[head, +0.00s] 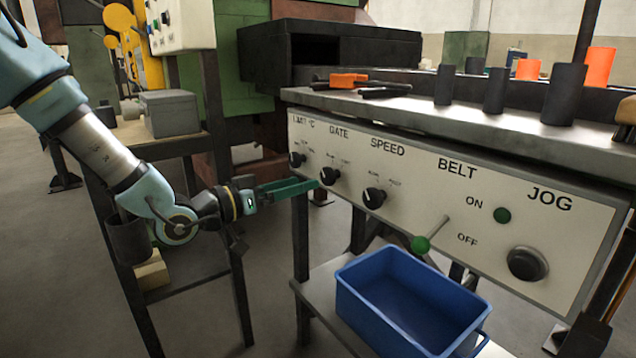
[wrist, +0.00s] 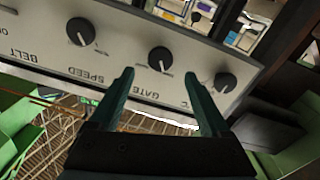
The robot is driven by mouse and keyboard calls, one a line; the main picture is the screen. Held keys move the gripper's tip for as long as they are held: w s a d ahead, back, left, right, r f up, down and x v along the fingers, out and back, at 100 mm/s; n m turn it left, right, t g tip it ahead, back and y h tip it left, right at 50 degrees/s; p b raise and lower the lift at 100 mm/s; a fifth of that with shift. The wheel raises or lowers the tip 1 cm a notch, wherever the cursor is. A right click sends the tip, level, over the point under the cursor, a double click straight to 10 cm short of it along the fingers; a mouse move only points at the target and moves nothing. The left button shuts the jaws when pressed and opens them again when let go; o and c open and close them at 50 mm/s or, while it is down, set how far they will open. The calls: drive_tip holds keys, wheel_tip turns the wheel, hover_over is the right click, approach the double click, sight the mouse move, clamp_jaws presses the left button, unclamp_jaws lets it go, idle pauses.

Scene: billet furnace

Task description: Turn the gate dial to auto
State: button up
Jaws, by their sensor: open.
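The gate dial (head: 329,176) is a round black knob with a pale pointer mark, under the word GATE on the cream control panel (head: 420,205). It also shows in the wrist view (wrist: 160,58), where the panel appears upside down. My gripper (head: 312,185) has green fingers and reaches in from the left with its tips close to the gate dial. In the wrist view my gripper (wrist: 159,74) is open and empty, with the gate dial between and just beyond its tips. I cannot tell whether they touch it. The small labels around the dial are too small to read.
The LAST °C dial (head: 297,160) and the speed dial (head: 374,197) flank the gate dial closely. A blue bin (head: 400,300) stands below the panel.

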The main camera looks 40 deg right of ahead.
sight(325, 177)
drive_tip(key=d, duration=0.5)
drive_tip(key=shift+s+d, duration=0.15)
drive_tip(key=shift+d, duration=0.25)
drive_tip(key=shift+c, duration=0.2)
clamp_jaws()
